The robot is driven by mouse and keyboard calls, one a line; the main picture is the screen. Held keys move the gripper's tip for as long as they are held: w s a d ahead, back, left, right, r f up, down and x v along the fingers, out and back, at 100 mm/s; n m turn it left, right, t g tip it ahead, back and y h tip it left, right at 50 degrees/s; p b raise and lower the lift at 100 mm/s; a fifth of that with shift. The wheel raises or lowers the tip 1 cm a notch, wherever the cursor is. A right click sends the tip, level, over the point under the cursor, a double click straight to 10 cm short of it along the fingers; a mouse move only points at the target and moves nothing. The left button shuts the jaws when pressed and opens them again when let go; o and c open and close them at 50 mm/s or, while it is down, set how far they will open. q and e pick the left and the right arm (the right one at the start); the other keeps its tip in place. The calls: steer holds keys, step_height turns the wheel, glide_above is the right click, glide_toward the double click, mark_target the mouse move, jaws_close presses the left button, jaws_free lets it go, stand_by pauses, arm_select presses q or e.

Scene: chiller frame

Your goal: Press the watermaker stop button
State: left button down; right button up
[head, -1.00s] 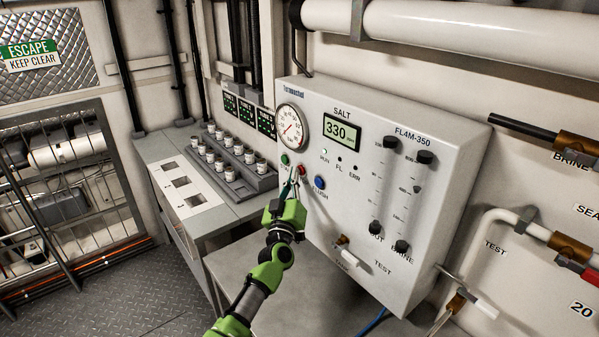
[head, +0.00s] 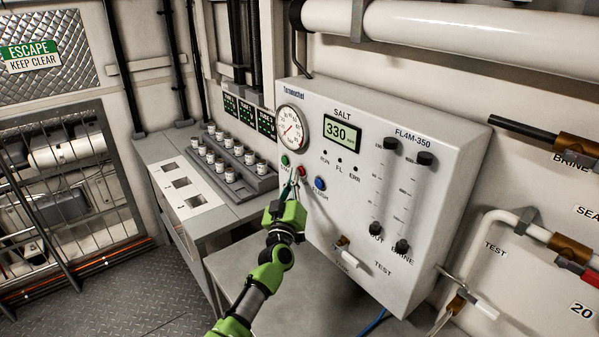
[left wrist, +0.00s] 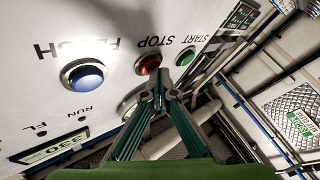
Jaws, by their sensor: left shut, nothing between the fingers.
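The watermaker panel (head: 350,210) is a white box on the wall with a round gauge and a display reading 330. Its red stop button (head: 302,171) sits between the green start button (head: 285,160) and the blue flush button (head: 320,183). The red stop button also shows in the left wrist view (left wrist: 147,64), partly behind the fingertips. My left gripper (head: 296,179) is shut and empty, its tips at the stop button; in the left wrist view (left wrist: 160,72) they overlap its edge. I cannot tell whether they touch it. The RUN lamp (head: 326,152) is dark.
A grey bench (head: 235,213) with a rack of small jars (head: 229,171) stands left of the panel. Valves with handles stick out at the panel's lower edge (head: 352,258) and on the wall pipes at the right. The floor at lower left is clear.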

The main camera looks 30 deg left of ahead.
arm_select(q)
steer(key=shift+s+a, duration=0.2)
steer(key=shift+s, duration=0.3)
steer(key=s, duration=0.1)
steer(key=s+a+p, duration=0.1)
steer(key=s, duration=0.1)
steer(key=s+a+p, duration=0.1)
steer(key=shift+s, duration=0.35)
steer(key=shift+f, duration=0.1)
stand_by(0.6)
